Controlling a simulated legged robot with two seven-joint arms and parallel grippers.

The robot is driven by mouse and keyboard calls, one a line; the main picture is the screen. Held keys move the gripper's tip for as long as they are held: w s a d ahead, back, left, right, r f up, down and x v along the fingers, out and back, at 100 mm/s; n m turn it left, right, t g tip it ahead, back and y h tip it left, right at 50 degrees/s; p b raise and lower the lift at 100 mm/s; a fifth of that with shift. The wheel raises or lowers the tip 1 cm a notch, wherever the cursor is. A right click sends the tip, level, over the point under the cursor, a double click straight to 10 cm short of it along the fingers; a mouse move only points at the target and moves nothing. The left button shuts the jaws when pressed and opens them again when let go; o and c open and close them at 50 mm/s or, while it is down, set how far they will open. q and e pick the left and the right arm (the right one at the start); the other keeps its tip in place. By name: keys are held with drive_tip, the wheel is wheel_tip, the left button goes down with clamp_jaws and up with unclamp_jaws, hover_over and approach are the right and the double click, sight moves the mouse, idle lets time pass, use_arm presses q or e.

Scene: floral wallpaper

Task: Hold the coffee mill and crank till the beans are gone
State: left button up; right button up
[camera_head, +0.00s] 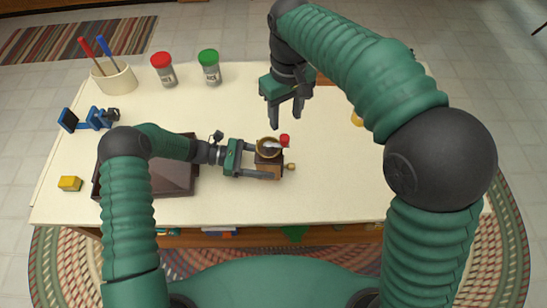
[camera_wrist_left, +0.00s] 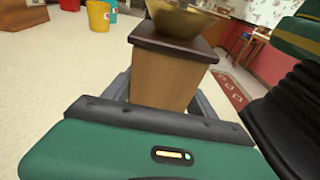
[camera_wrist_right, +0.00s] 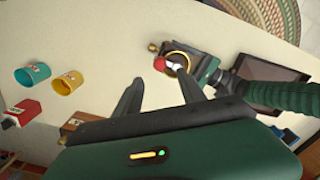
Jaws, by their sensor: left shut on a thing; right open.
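The coffee mill (camera_head: 270,171) stands on the cream table, with a wooden body, a round brass bowl on top and a crank ending in a red knob (camera_head: 284,140). My left gripper (camera_head: 255,160) is shut on the mill's body from the left; the left wrist view shows the wooden body (camera_wrist_left: 162,78) between its fingers. My right gripper (camera_head: 286,112) is open and empty, above the table just behind the mill. In the right wrist view the red knob (camera_wrist_right: 159,64) appears between the spread fingers, apart from them. The beans cannot be made out.
A dark tray (camera_head: 178,190) lies left of the mill, partly behind my left arm. A red-lidded jar (camera_head: 164,70), a green-lidded jar (camera_head: 210,68) and a pen cup (camera_head: 115,82) stand at the back. A yellow block (camera_head: 70,183) sits front left.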

sight(284, 137)
wheel_tip(284, 137, down, 9)
drive_tip(key=shift+r, duration=0.2)
clamp_jaws()
drive_tip(key=shift+s, duration=0.1)
idle(0.3)
